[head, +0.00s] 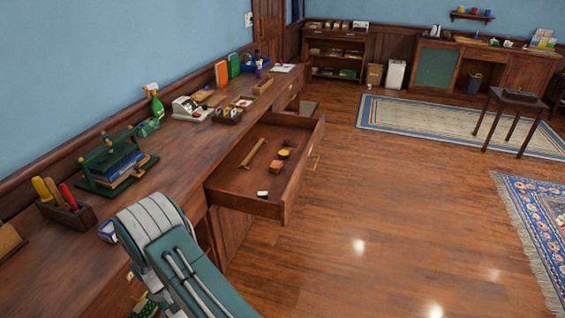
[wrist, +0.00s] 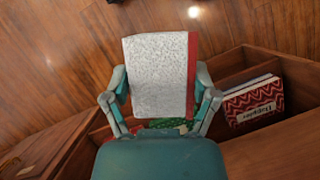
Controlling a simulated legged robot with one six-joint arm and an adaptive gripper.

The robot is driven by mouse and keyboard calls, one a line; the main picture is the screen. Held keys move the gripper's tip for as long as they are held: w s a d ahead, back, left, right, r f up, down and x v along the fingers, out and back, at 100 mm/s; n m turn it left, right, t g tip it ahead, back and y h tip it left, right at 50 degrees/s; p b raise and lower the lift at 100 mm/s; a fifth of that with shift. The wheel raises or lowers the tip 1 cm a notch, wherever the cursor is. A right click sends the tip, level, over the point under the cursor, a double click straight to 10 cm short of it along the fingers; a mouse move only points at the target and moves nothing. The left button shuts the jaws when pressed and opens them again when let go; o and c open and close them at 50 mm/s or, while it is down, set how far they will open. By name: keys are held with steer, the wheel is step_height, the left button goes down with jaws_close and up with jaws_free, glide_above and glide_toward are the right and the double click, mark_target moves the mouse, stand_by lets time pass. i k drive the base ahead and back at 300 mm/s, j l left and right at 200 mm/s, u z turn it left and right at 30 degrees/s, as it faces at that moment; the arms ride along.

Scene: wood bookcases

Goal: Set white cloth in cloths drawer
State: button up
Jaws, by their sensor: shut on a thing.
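In the wrist view, my gripper (wrist: 160,92) is shut on the white cloth (wrist: 157,65), a flat folded speckled piece with a red band along its right edge. Below it is an open wooden drawer or box with dividers (wrist: 247,67). A red-and-white zigzag folded item with a pale label (wrist: 252,104) stands in its right part. A green patterned item (wrist: 187,127) shows partly under the cloth. Which drawer this is cannot be read. In the head view, my arm hides the gripper and the cloth.
An open drawer (head: 235,205) of the long bench (head: 160,185) holds a wooden-handled tool (head: 253,153) and small blocks and tins. A tool caddy (head: 67,213), a green stand with books (head: 117,168) and a spray bottle (head: 155,104) stand on the bench.

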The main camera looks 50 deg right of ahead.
mark_target(267, 185)
steer(key=l+z, duration=0.25)
steer(key=z, duration=0.2)
steer(key=l+z, duration=0.25)
steer(key=z, duration=0.15)
steer(key=i+l+z, duration=0.15)
steer(key=z, duration=0.3)
steer(key=i+l+z, duration=0.1)
steer(key=l+z, duration=0.15)
steer(key=z, duration=0.15)
steer(key=i+l+z, duration=0.1)
steer(key=z, duration=0.35)
steer(key=i+l+z, duration=0.1)
steer(key=z, duration=0.3)
steer(key=i+l+z, duration=0.2)
steer(key=i, duration=0.45)
steer(key=i+u, duration=0.25)
steer(key=u, duration=0.25)
steer(key=i+l+u, duration=0.1)
steer(key=i+u, duration=0.15)
steer(key=u, duration=0.25)
steer(key=i+l+u, duration=0.1)
steer(key=u, duration=0.35)
steer(key=i+l+u, duration=0.1)
steer(key=l+u, duration=0.15)
steer(key=u, duration=0.2)
steer(key=l+u, duration=0.2)
steer(key=u, duration=0.25)
steer(key=i+l, duration=0.05)
